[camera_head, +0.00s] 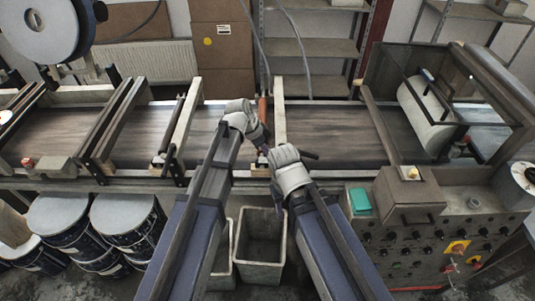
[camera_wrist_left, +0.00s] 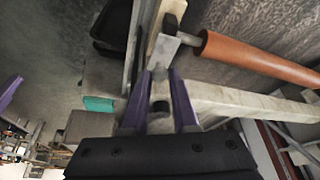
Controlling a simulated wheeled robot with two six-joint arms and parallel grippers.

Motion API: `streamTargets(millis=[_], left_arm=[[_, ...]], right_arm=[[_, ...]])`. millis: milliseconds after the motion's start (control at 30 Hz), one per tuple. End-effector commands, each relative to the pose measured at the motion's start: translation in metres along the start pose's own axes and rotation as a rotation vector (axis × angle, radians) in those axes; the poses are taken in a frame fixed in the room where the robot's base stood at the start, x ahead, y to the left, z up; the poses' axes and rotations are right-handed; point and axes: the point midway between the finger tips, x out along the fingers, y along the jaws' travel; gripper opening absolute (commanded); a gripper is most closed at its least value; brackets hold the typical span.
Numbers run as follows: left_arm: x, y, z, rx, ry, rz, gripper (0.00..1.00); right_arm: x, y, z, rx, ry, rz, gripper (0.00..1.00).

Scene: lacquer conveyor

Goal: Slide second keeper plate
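A small bare-metal plate (camera_wrist_left: 163,50), which looks like a keeper plate, sits at the end of an orange roller (camera_wrist_left: 260,58) in the left wrist view. The roller's metal shaft end meets the plate. The purple fingers of my left gripper (camera_wrist_left: 168,82) stand apart on either side of a small grey piece at the plate's near end; I cannot tell whether they grip it. In the head view the orange roller (camera_head: 262,108) is partly hidden behind my left wrist, and my left gripper (camera_head: 262,148) is at its near end.
The dark conveyor belt (camera_head: 335,135) runs across, with pale crossbars (camera_head: 279,115) over it. A control panel (camera_head: 420,235) with a green box (camera_head: 359,201) stands at front right. A grey bin (camera_head: 283,240) is below. Drums (camera_head: 125,212) stand at left. My wrists are close together.

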Motion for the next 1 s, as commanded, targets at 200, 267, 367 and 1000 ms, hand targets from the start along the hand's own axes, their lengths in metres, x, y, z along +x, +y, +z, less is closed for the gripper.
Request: streamTargets(millis=[200, 267, 367, 1000], left_arm=[[0.0, -0.004, -0.002, -0.001, 0.005, -0.008, 0.5], [0.0, -0.003, -0.001, -0.001, 0.004, -0.007, 0.57], [0.0, -0.003, -0.001, -0.001, 0.004, -0.006, 0.57], [-0.011, 0.032, 0.011, 0.0, 0.004, -0.005, 0.57]], right_arm=[[0.0, 0.0, 0.0, 0.0, 0.0, 0.0, 0.5], [0.0, 0.0, 0.0, 0.0, 0.0, 0.0, 0.5], [0.0, 0.0, 0.0, 0.0, 0.0, 0.0, 0.5], [-0.006, 0.001, 0.0, 0.0, 0.0, 0.0, 0.5]])
